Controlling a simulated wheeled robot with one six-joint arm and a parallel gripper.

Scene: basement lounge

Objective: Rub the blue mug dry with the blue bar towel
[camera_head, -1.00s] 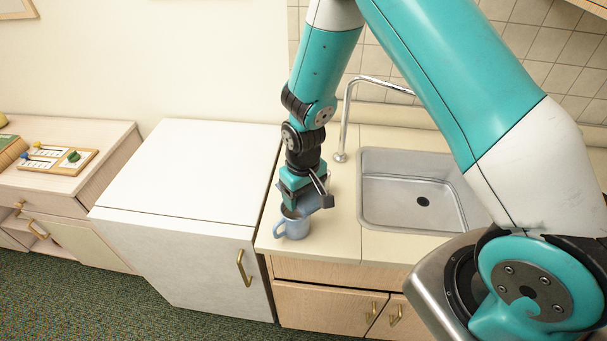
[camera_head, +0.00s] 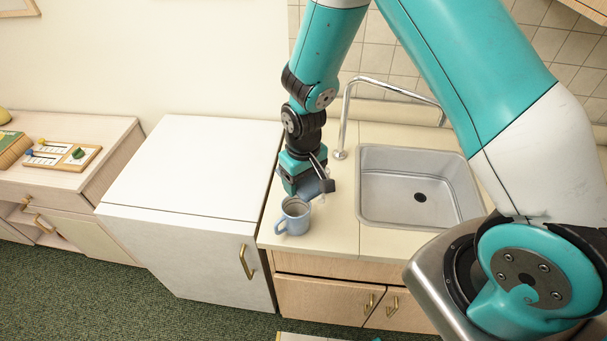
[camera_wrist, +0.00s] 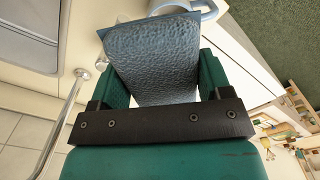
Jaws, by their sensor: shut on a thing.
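The blue mug (camera_head: 293,218) stands upright on the counter left of the sink, with its handle toward the front left. Its rim and handle show at the top of the wrist view (camera_wrist: 196,10). My gripper (camera_head: 305,186) is just behind the mug and slightly to its right. It is shut on the blue bar towel (camera_wrist: 152,58), a textured grey-blue piece between the green fingers. The towel also shows beside the gripper in the head view (camera_head: 316,186). Whether towel and mug touch is unclear.
The steel sink (camera_head: 420,200) lies right of the mug, with a tall curved faucet (camera_head: 344,125) behind. A white cabinet (camera_head: 195,165) stands left of the counter. The counter's front edge is close to the mug.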

